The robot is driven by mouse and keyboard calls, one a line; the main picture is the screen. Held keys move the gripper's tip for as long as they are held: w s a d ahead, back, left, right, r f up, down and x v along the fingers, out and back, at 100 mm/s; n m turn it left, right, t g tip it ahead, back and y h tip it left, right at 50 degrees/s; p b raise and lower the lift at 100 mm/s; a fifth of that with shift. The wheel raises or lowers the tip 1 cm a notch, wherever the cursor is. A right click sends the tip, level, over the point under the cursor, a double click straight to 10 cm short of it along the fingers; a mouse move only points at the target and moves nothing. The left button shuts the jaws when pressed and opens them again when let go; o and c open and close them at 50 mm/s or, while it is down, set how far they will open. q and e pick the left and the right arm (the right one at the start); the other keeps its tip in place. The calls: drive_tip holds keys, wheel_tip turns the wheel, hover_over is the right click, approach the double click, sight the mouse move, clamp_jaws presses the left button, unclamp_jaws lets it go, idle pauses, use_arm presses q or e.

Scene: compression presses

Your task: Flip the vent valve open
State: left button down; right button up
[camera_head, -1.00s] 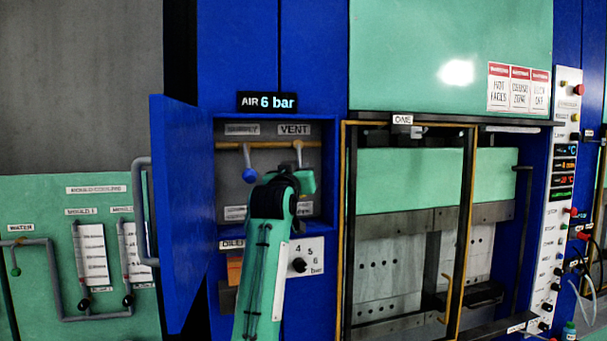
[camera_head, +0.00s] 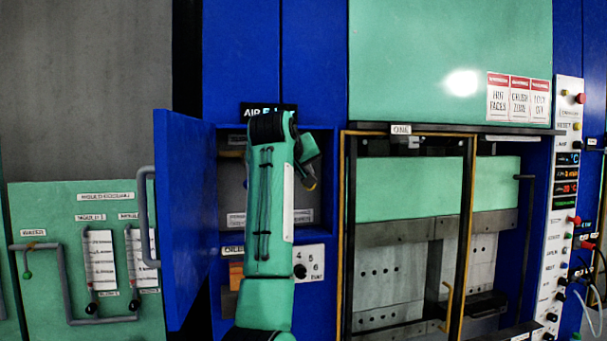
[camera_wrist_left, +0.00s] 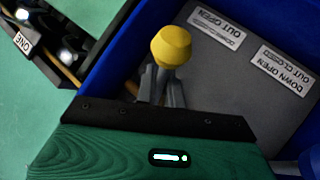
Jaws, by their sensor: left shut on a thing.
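The vent valve's yellow knob (camera_wrist_left: 171,46) shows in the left wrist view between and just beyond my left gripper's fingers (camera_wrist_left: 161,84), which are shut on the valve's handle. In the head view my left gripper (camera_head: 309,178) is in the open blue cabinet (camera_head: 326,215), with a small bit of yellow at its tip. My arm hides most of the valve, its pipe and the VENT label there. How far the handle is turned cannot be told. My right gripper is in neither view.
The cabinet's blue door (camera_head: 184,215) stands open on the left. Instruction labels (camera_wrist_left: 283,70) are on the panel behind the knob. The pressure selector (camera_head: 300,271) is below the cabinet. A press with a yellow-edged guard (camera_head: 466,220) is on the right.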

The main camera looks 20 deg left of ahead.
use_arm(q)
drive_tip(key=shift+s+r+g, duration=0.1)
drive_tip(key=shift+r+g, duration=0.15)
drive_tip(key=shift+g, duration=0.05)
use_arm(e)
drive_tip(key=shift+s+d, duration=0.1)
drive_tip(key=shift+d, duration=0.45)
use_arm(q)
drive_tip(key=c, duration=1.5)
unclamp_jaws()
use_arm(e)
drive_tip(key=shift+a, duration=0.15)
